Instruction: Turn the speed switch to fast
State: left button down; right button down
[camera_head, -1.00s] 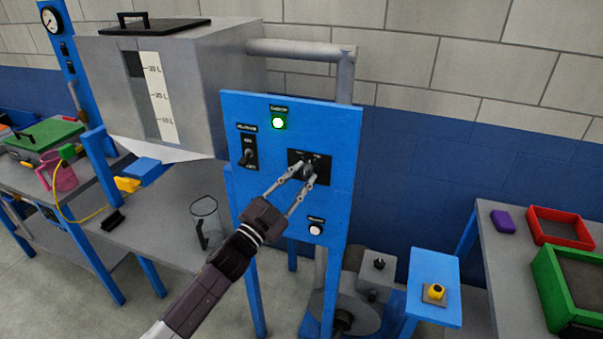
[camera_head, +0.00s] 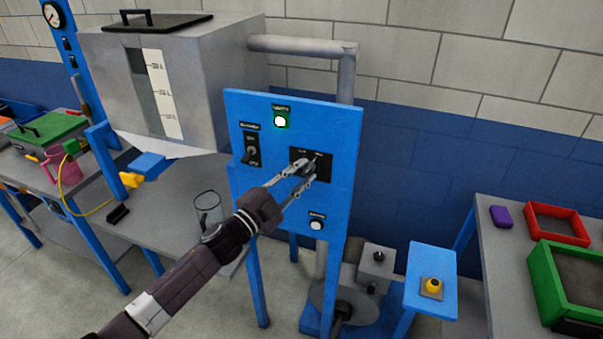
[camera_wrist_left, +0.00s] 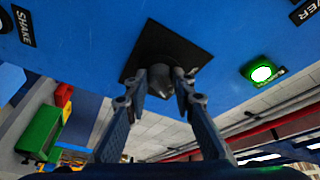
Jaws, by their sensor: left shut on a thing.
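The speed switch is a dark rotary knob (camera_wrist_left: 161,78) on a black plate (camera_head: 324,160) in the middle right of the blue panel (camera_head: 265,200). My left gripper (camera_head: 306,172) is at the knob, its fingers on either side and shut on it. The left wrist view also shows the fingers (camera_wrist_left: 158,98) around the knob. The fingers partly hide the knob, and the small lettering on its plate is too small to read. My right gripper does not show.
A toggle switch (camera_head: 250,151) is left of the knob. A lit green light (camera_head: 280,120) is above and a white button (camera_head: 317,224) below. A clear jug (camera_head: 208,208) stands on the grey bench. A yellow button (camera_head: 433,286) is at lower right.

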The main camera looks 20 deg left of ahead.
pick_arm(q)
jog(key=c, duration=1.6)
grip_release()
jog(key=v, duration=1.2)
jog(key=shift+f, duration=0.1)
